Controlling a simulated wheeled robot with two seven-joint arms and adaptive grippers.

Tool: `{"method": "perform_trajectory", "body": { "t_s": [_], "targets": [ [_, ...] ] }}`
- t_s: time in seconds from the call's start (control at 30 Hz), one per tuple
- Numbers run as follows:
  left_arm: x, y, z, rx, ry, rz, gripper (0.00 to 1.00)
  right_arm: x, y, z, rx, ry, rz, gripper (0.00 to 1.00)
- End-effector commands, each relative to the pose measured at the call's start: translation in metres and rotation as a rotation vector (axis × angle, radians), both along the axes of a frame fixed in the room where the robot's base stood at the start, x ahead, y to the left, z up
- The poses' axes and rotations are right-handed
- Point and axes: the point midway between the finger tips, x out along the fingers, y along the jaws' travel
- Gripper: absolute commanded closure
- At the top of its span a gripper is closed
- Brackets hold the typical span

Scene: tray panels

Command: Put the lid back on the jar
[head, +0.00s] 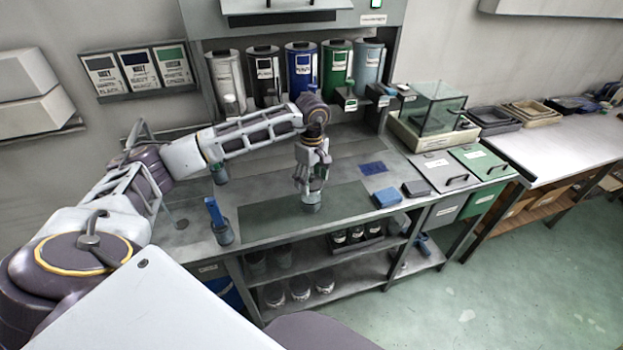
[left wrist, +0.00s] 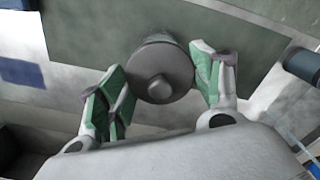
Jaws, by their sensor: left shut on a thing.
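My left gripper (head: 314,178) points down at the front middle of the bench, its fingertips at a small grey round body (head: 311,204) on the dark green mat (head: 263,216). In the left wrist view the lid, a dark grey disc with a round knob (left wrist: 158,87), sits between the green pads of the left gripper (left wrist: 165,88), which is shut on it. A grey rounded wall, apparently the jar (left wrist: 152,39), shows behind the lid. I cannot tell whether the lid is seated on it or just above. My right gripper is not in view.
A grey cup with a blue-handled tool (head: 216,220) stands left of the mat. A blue sheet (head: 373,168), a dark block (head: 416,189) and a blue block (head: 386,197) lie to the right. Several canisters (head: 301,70) line the back. Much of the mat is clear.

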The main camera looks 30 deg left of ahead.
Motion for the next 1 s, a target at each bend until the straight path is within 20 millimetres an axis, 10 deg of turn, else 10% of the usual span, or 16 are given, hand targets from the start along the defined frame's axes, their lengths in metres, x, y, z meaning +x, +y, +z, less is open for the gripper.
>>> {"method": "perform_trajectory", "body": {
  "t_s": [1.0],
  "targets": [
    [0.000, 0.000, -0.003, 0.000, 0.000, 0.000, 0.51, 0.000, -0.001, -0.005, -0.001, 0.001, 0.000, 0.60]
  ]
}}
